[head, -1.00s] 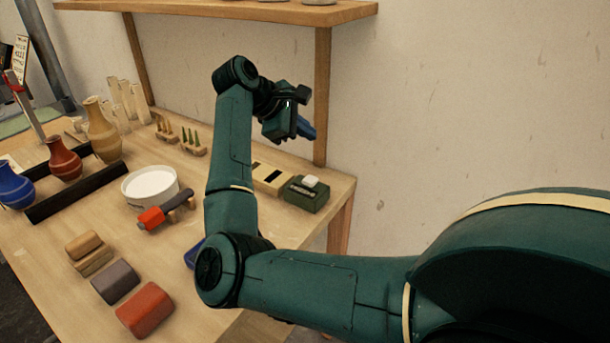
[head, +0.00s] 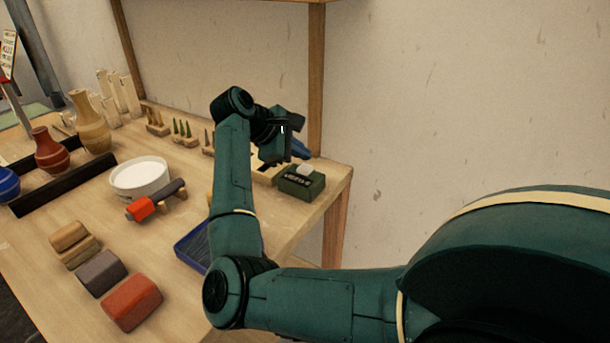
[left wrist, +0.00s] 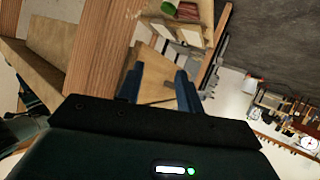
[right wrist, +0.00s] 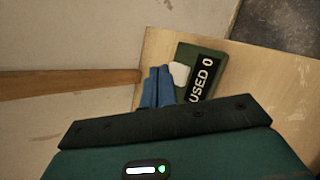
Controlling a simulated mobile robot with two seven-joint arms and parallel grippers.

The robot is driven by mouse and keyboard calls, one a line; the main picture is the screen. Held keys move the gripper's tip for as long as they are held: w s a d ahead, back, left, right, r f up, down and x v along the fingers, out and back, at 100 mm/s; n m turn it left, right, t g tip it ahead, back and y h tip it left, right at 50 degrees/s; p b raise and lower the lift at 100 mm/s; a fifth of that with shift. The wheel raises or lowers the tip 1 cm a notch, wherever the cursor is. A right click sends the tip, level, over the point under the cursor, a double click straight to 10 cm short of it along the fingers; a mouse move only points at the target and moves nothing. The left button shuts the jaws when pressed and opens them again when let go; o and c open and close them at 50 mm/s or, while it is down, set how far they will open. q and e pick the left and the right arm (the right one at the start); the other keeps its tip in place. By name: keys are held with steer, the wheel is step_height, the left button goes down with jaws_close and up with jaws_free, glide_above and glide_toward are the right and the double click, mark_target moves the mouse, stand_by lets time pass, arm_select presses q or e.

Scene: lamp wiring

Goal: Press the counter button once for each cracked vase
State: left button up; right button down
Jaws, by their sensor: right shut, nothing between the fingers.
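The counter is a green box (head: 302,184) with a white button (head: 305,168) on top, at the table's right end. In the right wrist view its label (right wrist: 201,80) reads "USED 0", and the white button (right wrist: 180,74) lies right beside my fingertips. My right gripper (head: 302,150) is shut and empty, just above the counter; contact cannot be told. A blue vase (head: 8,185), a red-brown vase (head: 51,152) and a tan vase (head: 91,125) stand upright at the left. Cracks are too small to tell. My left gripper (left wrist: 158,78) is open and empty.
A white round tub (head: 140,178), an orange-and-dark tool (head: 155,200) on a rest, a blue tray (head: 190,250) and several blocks (head: 130,302) lie on the table. Dark rails (head: 65,190) flank the vases. A shelf post (head: 316,80) stands behind my right gripper.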

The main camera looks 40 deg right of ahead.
steer(key=shift+f, duration=0.2)
stand_by(1.6)
steer(key=shift+f+b, duration=0.4)
steer(key=shift+b, duration=0.4)
steer(key=shift+f+b, duration=0.55)
steer(key=shift+b, duration=0.15)
stand_by(0.7)
steer(key=shift+r, duration=0.1)
stand_by(0.3)
steer(key=shift+r, duration=0.85)
